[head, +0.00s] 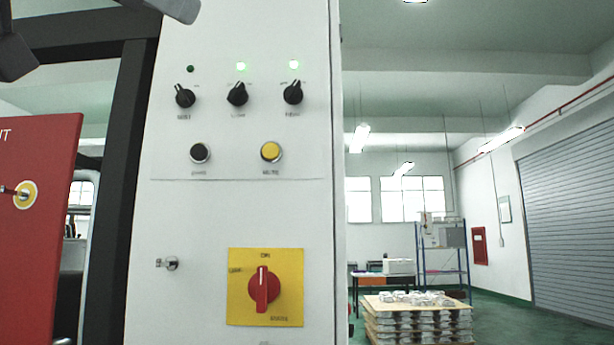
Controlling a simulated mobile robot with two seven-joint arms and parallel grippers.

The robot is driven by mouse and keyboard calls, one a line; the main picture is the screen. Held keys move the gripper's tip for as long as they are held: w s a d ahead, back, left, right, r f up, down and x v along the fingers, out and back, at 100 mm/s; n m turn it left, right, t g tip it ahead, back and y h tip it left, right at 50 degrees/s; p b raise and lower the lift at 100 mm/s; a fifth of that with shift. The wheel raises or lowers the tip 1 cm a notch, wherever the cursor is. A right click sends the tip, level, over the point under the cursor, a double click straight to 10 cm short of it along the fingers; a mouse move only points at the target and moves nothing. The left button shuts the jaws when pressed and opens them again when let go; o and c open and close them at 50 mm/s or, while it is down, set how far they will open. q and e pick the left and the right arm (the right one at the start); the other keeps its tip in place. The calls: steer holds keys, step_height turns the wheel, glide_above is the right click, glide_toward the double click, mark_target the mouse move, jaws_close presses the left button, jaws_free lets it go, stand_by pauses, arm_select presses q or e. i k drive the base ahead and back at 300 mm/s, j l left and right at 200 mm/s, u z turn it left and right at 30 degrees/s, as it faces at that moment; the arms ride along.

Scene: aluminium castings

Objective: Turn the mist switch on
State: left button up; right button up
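A white control panel (225,215) fills the middle of the head view. It carries three black rotary knobs in a row with small blurred labels. The left knob (185,97), whose label seems to read MIST, has its pointer tilted up and left, and the lamp (190,69) above it is dark. The middle knob (238,94) and right knob (293,92) each have a lit green lamp above. Dark grey parts, probably of my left arm, show at the top left and top edge. I cannot make out fingertips there. My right gripper is not in view.
Below the knobs are a black button (200,153) and a yellow button (271,152). A red rotary switch (264,288) sits on a yellow plate lower down. A red panel (38,225) stands at left. A pallet of castings (418,318) stands farther back at right.

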mark_target(185, 98)
steer(key=k, duration=1)
